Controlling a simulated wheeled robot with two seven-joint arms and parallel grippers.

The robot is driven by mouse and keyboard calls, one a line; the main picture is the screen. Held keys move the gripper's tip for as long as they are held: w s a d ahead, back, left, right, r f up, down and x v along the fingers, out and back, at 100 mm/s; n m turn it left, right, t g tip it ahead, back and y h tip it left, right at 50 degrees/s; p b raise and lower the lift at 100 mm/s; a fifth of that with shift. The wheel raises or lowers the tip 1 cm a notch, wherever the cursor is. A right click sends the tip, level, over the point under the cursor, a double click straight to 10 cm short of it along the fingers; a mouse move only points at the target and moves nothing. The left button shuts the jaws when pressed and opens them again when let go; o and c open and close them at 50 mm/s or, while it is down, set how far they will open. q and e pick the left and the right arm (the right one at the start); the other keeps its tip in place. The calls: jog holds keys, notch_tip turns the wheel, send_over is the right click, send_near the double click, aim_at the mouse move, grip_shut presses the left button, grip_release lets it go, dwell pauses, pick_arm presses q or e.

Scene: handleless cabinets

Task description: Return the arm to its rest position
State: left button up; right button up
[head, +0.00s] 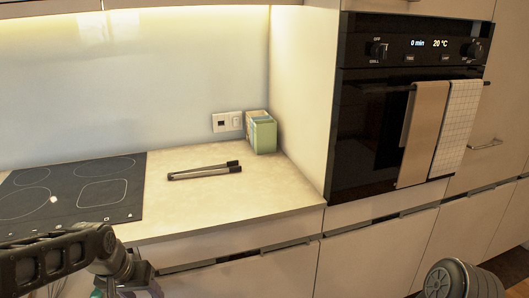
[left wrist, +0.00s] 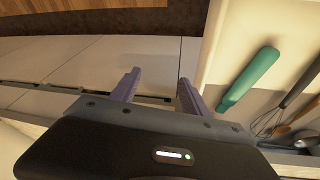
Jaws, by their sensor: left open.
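My left arm (head: 65,257) comes in from the lower left in the head view, in front of the counter edge. Its wrist reaches the bottom edge, and the fingers do not show there. In the left wrist view my left gripper (left wrist: 158,82) has its two fingers apart with nothing between them. An open drawer (left wrist: 213,42) lies right beside it, to the right in that view. A rounded part of my right arm (head: 460,281) shows at the lower right of the head view; its gripper is out of frame.
The drawer holds a teal-handled utensil (left wrist: 248,80) and a whisk (left wrist: 268,122). Tongs (head: 204,171) and a small green box (head: 262,134) stand or lie on the counter (head: 210,212) beside the black hob (head: 75,190). Towels (head: 424,130) hang on the oven (head: 362,140).

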pick_arm(q)
jog(key=s+d+f+t+h, duration=0.1)
jog(key=d+f, duration=0.6)
jog(key=f, duration=0.2)
jog(key=s+d+f+h, duration=0.1)
jog(key=d+f, duration=0.6)
jog(key=f, duration=0.3)
jog(key=s+d+f+g, duration=0.1)
jog(key=s+d+f, duration=0.1)
jog(key=s+f, duration=0.2)
jog(key=s+d+f+g+h, duration=0.1)
jog(key=s+d+f, duration=0.2)
jog(key=s, duration=0.5)
jog(key=s+d+f+g, duration=0.2)
jog(key=s+d+f, duration=0.1)
jog(key=s+f, duration=0.2)
jog(key=shift+s+n, duration=0.3)
jog(key=shift+s, duration=0.55)
